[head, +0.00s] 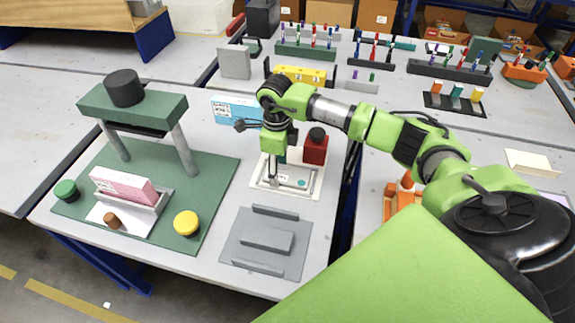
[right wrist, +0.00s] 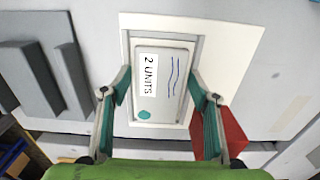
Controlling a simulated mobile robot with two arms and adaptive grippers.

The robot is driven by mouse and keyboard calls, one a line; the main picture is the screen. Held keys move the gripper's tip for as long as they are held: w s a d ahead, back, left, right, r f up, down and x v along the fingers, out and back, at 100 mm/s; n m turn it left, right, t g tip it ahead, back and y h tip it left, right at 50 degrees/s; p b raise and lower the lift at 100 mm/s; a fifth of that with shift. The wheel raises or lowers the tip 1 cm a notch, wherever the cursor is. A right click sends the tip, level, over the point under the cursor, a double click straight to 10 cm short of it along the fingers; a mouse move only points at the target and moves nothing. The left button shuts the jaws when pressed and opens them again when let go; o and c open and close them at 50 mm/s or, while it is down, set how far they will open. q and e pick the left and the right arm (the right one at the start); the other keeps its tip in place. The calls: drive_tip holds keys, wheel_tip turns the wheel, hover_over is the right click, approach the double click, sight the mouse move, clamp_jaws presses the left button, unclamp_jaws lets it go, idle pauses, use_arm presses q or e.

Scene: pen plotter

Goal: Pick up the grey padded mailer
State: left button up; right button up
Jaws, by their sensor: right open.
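The grey padded mailer (head: 298,181) lies flat in a shallow white-framed bed (head: 259,187). In the right wrist view the mailer (right wrist: 150,101) shows a white "2 UNITS" label, blue wavy lines and a teal round mark. My right gripper (head: 277,172) points down over the mailer and partly covers it in the head view. In the right wrist view its open fingers (right wrist: 160,80) stand on either side of the mailer, with nothing gripped. Whether the fingertips touch the mailer cannot be told. My left gripper is not in view.
A red block with a black knob (head: 316,148) stands right behind the bed. A grey fixture (head: 266,241) sits in front. A green press (head: 133,104) with a pink box (head: 124,185) is at left. A blue-white box (head: 236,109) is behind.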

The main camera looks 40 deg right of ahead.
sight(279, 173)
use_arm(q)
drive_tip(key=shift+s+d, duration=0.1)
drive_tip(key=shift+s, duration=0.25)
use_arm(e)
drive_tip(key=c, duration=0.7)
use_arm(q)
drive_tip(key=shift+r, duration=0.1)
use_arm(e)
drive_tip(key=shift+r, duration=0.15)
use_arm(q)
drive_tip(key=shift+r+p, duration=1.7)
drive_tip(key=shift+p, duration=0.15)
use_arm(e)
drive_tip(key=shift+r, duration=2.9)
